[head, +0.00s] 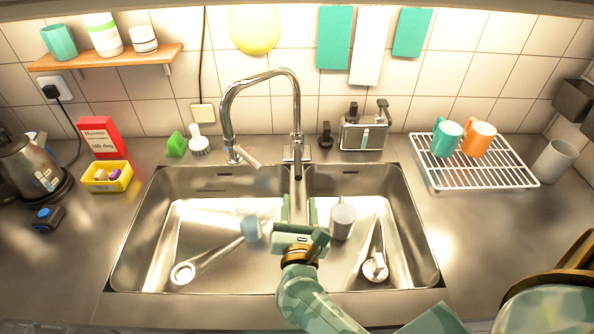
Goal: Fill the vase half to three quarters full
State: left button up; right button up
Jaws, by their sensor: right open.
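The chrome tap (262,78) arches up from behind the sink, and its spout hangs over the divider between the two basins. Its lever (247,156) is at the foot of the tap, on the left. No vessel is clearly the vase. A grey-white cylinder (342,221) stands in the right basin, and a plain grey cylinder (553,161) stands on the counter at the far right. My right gripper (298,212) is open over the divider, below and in front of the spout, left of the cylinder in the basin. I see nothing held in it. My left gripper is out of view.
A pale blue item (252,229) is in the left basin (150,225). A wire rack (483,174) with a teal mug (446,137) and an orange mug (479,138) stands at right. A kettle (28,165) and yellow box (107,177) are at left.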

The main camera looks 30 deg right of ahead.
jog(key=b, duration=0.4)
send_near(298, 169)
jog(key=x, duration=0.7)
jog(key=f+x, duration=0.1)
jog(key=x, duration=0.3)
